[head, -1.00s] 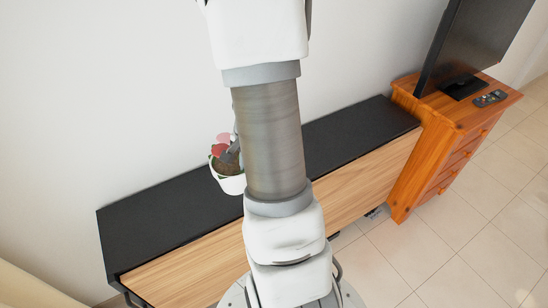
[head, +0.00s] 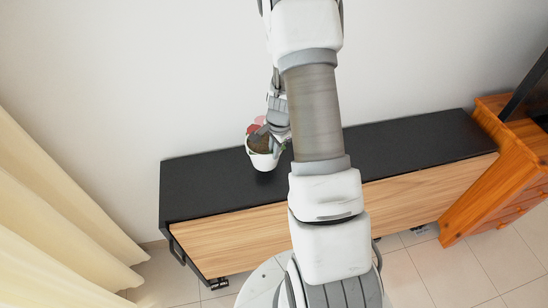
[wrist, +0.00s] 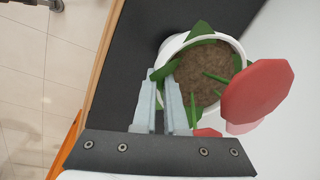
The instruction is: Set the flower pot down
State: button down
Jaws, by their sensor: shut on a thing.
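The flower pot (head: 263,161) is a white, round pot with dark soil, green leaves and red and pink flowers. In the head view it is over the black top of the low cabinet (head: 205,180), left of my arm. I cannot tell whether its base touches the top. In the wrist view the pot (wrist: 172,45) is seen from above, roughly upright. My gripper (wrist: 166,85) is shut on the pot's near rim, with one finger on each side of the wall. It also shows in the head view (head: 272,134), partly hidden by my arm.
The black cabinet top is clear left of the pot and to the right of my arm. A wooden drawer unit (head: 508,165) with a dark screen (head: 528,88) stands at the right. A cream curtain (head: 50,215) hangs at the left. A white wall (head: 130,70) is behind.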

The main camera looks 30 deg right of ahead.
jog(key=shift+w+f, duration=0.1)
jog(key=shift+f, duration=1.95)
jog(key=shift+f, duration=0.15)
jog(key=c, duration=1)
grip_release()
jog(key=shift+o, duration=0.2)
